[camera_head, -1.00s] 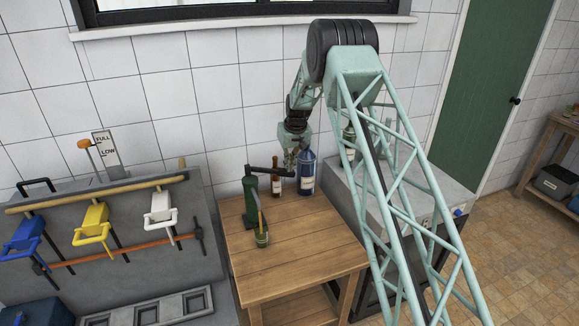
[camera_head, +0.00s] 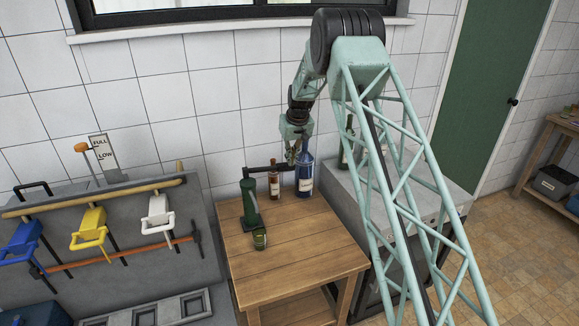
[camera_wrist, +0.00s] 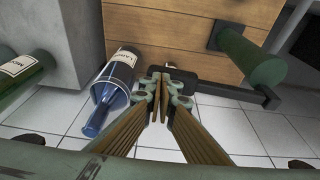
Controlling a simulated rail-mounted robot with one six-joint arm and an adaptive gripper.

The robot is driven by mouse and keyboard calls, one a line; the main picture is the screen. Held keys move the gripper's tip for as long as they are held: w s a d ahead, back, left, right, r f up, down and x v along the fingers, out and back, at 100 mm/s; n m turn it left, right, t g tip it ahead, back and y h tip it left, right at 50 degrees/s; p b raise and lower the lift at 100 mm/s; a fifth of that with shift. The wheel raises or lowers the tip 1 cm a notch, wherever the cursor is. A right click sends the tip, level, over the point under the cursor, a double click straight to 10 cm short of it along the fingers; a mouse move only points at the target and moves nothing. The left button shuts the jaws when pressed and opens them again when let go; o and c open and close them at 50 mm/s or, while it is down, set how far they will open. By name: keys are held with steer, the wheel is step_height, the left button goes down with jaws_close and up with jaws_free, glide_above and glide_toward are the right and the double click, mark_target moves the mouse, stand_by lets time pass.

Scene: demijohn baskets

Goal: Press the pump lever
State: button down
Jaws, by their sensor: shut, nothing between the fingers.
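The pump is a dark green upright cylinder (camera_head: 250,203) on a small wooden table, with a black lever (camera_head: 265,168) reaching out to the right from its top. The lever is about level, tilted slightly up toward its free end. In the wrist view the pump body (camera_wrist: 255,62) is at the upper right and the lever (camera_wrist: 235,94) runs left toward my fingers. My gripper (camera_head: 293,155) is shut and empty, pointing down over the lever's free end. In the wrist view its fingertips (camera_wrist: 163,90) are close to that end; I cannot tell whether they touch.
A small glass (camera_head: 260,239) stands in front of the pump. A brown bottle (camera_head: 274,185) and a blue bottle (camera_head: 305,180) stand close around the lever's end. The front of the wooden table (camera_head: 290,255) is clear. A grey cabinet (camera_head: 440,195) stands to the right.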

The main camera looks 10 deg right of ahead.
steer(key=s+d+r, duration=0.2)
steer(key=d+r, duration=0.1)
steer(key=r, duration=0.5)
steer(key=shift+d+r, duration=0.15)
steer(key=shift+r, duration=0.05)
steer(key=shift+s, duration=0.1)
stand_by(0.5)
steer(key=s+a+r+b, duration=0.2)
steer(key=s+r+b, duration=0.1)
steer(key=s+r, duration=1.4)
steer(key=s+a+r+b, duration=0.1)
steer(key=s+r, duration=0.3)
steer(key=s, duration=0.6)
steer(key=s+a+r+b, duration=0.1)
steer(key=s+r, duration=0.3)
steer(key=s, duration=0.5)
steer(key=s+m+b, duration=0.1)
steer(key=s+b, duration=0.2)
steer(key=s, duration=2)
steer(key=s+f, duration=0.3)
steer(key=s, duration=0.7)
steer(key=s+a+f+b, duration=0.1)
steer(key=s+f, duration=0.2)
steer(key=s, duration=0.7)
steer(key=shift+f+m+t+h+b, duration=0.25)
steer(key=shift+m+t+h+b, duration=0.05)
steer(key=shift+m, duration=0.1)
